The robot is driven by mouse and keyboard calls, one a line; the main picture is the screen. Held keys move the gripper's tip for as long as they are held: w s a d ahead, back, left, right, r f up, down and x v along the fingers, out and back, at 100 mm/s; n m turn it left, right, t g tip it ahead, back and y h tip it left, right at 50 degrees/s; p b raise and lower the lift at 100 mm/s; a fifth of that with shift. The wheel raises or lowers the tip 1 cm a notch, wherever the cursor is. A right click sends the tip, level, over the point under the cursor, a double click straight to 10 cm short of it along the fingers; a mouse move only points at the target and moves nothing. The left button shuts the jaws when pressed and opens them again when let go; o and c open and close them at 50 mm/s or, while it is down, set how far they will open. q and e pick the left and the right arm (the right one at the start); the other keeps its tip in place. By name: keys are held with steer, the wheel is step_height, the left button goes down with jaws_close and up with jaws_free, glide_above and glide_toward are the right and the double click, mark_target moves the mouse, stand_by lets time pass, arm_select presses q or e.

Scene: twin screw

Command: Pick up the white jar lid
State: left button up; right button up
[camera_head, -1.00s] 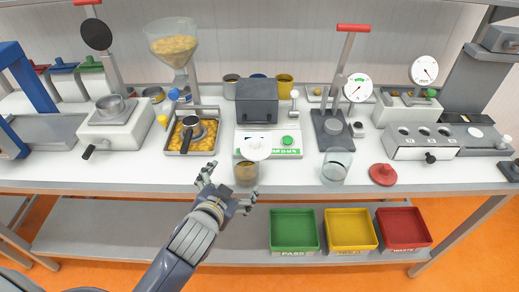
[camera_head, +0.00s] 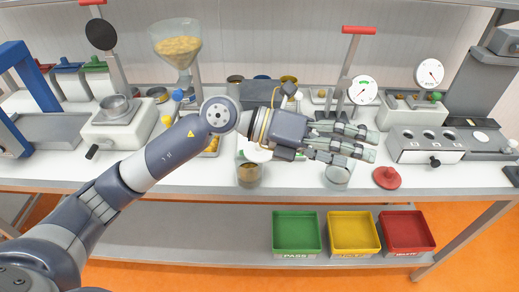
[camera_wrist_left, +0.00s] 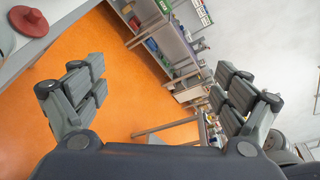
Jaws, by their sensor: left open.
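The white jar lid (camera_head: 258,155) shows in the head view just behind a jar with brown contents (camera_head: 249,175). Its upper part is hidden by my left wrist, and I cannot tell exactly what it rests on. My left gripper (camera_head: 372,146) is open and empty. It is above the bench, right of the lid, with its fingers pointing right, over the area of an empty glass jar (camera_head: 337,175). The left wrist view shows the spread fingers with nothing between them; the white lid is not seen there. My right gripper is not in view.
A red lid (camera_head: 387,177) lies on the bench to the right and also shows in the wrist view (camera_wrist_left: 28,22). A lever press (camera_head: 350,70) and a grey box with holes (camera_head: 422,145) stand behind. Green (camera_head: 297,253), yellow (camera_head: 354,251) and red (camera_head: 408,249) bins are below.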

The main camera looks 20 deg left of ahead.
arm_select(q)
steer(key=w+a+f+m+y, duration=0.1)
steer(key=w+a+f+y, duration=0.3)
steer(key=a+f+y, duration=0.15)
steer(key=n+t+y+p, duration=0.2)
steer(key=y, duration=0.6)
glide_above(254, 153)
step_height(254, 153, down, 5)
steer(key=shift+s+f, duration=0.1)
steer(key=shift+s, duration=0.05)
steer(key=shift+f, duration=0.35)
steer(key=p+x, duration=0.1)
steer(key=x, duration=0.1)
steer(key=p+x, duration=0.1)
steer(key=x, duration=0.1)
steer(key=shift+w+f, duration=0.25)
steer(key=shift+w, duration=0.2)
steer(key=c, duration=1)
steer(key=shift+c, duration=0.2)
steer(key=shift+r, duration=0.1)
